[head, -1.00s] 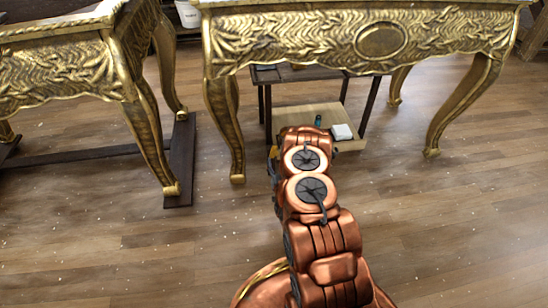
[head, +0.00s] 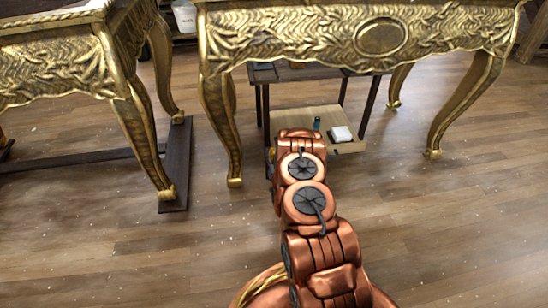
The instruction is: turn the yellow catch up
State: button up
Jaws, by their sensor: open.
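I cannot make out a yellow catch for certain. A small yellowish spot (head: 270,154) shows at the left edge of my copper arm in the head view, too small to identify. My arm reaches forward from the bottom of the picture towards a low dark side table (head: 300,74) beneath the gilt console (head: 440,35). My gripper is hidden beyond the arm's far end, so its fingers and any contact do not show.
A pale wooden shelf or tray (head: 290,118) under the side table holds a small teal object (head: 317,123) and a white block (head: 341,134). Another gilt table (head: 60,70) stands at left, with a dark floor beam (head: 178,165). Wooden floor (head: 460,230) is clear at right.

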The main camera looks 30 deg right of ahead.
jog(key=shift+c, duration=0.2)
grip_shut()
jog(key=p, duration=0.1)
jog(key=n+p, duration=0.1)
jog(key=shift+w+a+r+p, duration=0.15)
jog(key=shift+a+r+p, duration=0.15)
jog(key=shift+p, duration=0.1)
jog(key=shift+w+a+n+p, duration=0.1)
jog(key=shift+a+n+p, duration=0.1)
jog(key=shift+n+p, duration=0.55)
jog(key=shift+a+f+n+p, duration=0.1)
jog(key=shift+f+n+p, duration=0.15)
jog(key=shift+p, duration=0.3)
jog(key=shift+o, duration=0.2)
grip_release()
